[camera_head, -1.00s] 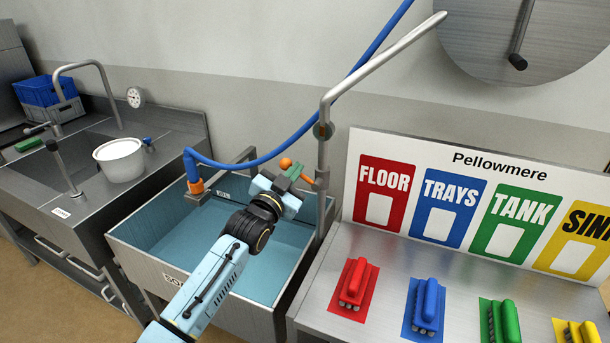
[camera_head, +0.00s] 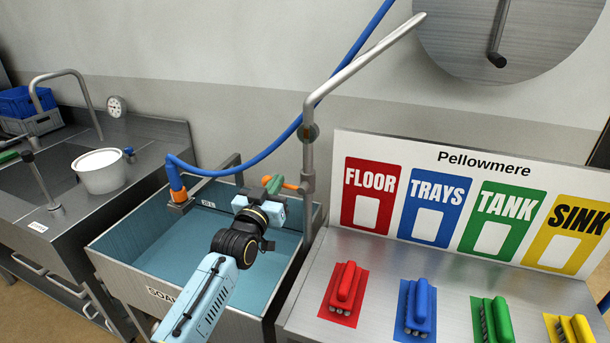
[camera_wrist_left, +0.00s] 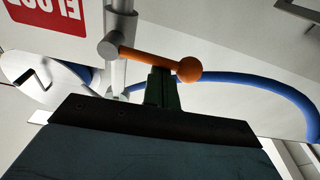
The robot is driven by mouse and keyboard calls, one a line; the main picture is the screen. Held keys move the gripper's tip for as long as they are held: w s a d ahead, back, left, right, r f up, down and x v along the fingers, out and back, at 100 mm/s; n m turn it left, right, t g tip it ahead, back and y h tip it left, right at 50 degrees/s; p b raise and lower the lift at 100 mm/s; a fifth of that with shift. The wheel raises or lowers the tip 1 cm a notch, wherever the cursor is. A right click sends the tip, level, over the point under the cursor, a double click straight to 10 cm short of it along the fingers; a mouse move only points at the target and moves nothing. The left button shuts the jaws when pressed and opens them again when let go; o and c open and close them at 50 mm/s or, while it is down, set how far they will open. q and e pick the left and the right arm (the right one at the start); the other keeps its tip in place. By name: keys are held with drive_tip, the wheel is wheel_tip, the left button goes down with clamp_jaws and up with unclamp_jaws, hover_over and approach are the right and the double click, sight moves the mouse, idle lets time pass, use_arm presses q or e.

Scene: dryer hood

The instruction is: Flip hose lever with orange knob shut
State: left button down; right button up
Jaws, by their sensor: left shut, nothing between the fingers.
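The hose lever is an orange bar (camera_head: 290,186) on the upright steel pipe (camera_head: 308,160), with an orange ball knob (camera_head: 266,179) at its left end. The bar lies nearly level in the head view. My left gripper (camera_head: 274,185) is shut and empty, its green fingertips at the lever close to the knob. In the left wrist view the fingers (camera_wrist_left: 161,88) meet the orange bar from below, beside the knob (camera_wrist_left: 189,70); they appear to touch it, not to grip it. The blue hose (camera_head: 232,167) runs behind. My right gripper is not in view.
A soak sink (camera_head: 115,248) lies below the lever. A steel counter (camera_head: 385,262) to the right holds several coloured brushes before a sign board (camera_head: 440,247). A white pot (camera_head: 100,172) stands on the left sink unit. The space above the soak basin is open.

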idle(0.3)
use_arm(q)
wheel_tip(320, 180, up, 5)
drive_tip(key=p, duration=0.4)
drive_tip(key=f+b+v, duration=0.1)
drive_tip(key=v, duration=0.8)
drive_tip(key=shift+f, duration=0.15)
drive_tip(key=shift+s+a, duration=0.1)
